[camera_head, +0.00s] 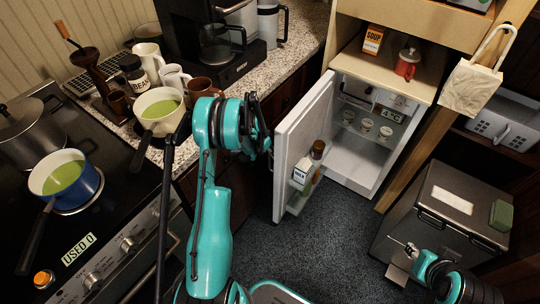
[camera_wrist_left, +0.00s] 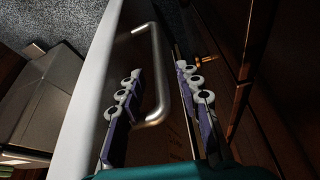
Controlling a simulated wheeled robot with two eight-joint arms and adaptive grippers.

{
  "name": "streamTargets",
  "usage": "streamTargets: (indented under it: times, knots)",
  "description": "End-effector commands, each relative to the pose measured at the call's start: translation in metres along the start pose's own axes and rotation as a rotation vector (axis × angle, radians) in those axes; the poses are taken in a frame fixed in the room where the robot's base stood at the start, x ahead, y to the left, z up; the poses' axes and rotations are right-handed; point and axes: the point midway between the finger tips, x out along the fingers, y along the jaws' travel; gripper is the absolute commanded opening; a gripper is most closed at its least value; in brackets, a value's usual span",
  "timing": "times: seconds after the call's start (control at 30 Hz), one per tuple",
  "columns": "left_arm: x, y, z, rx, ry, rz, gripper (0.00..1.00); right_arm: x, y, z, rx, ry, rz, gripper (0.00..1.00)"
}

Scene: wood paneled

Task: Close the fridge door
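The small white fridge (camera_head: 363,125) stands open, and its door (camera_head: 303,140) is swung out to the left with bottles and a milk carton on its inner shelf. My left gripper (camera_head: 262,130) is at the outer side of the door, partly hidden by my arm. In the left wrist view the metal door handle (camera_wrist_left: 160,75) shows between the two fingers of my left gripper (camera_wrist_left: 160,105), which are apart. I cannot tell whether either finger touches it. My right gripper (camera_head: 402,262) is at the lower right, in front of a dark box; its finger gap is too small to read.
The dark box (camera_head: 440,220) stands on the floor right of the fridge. A stove (camera_head: 100,215) with pots and a counter (camera_head: 300,50) with a coffee maker (camera_head: 215,45) lie to the left. The dark floor (camera_head: 320,235) before the fridge is clear.

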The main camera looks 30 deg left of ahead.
Motion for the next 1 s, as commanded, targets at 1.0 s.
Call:
streamTargets:
  times: [1.0]
  knots:
    - [0.019,0.012,-0.005,-0.005,0.0,-0.002,0.0,0.006,0.0,0.004,0.0,0.0,0.0,0.34]
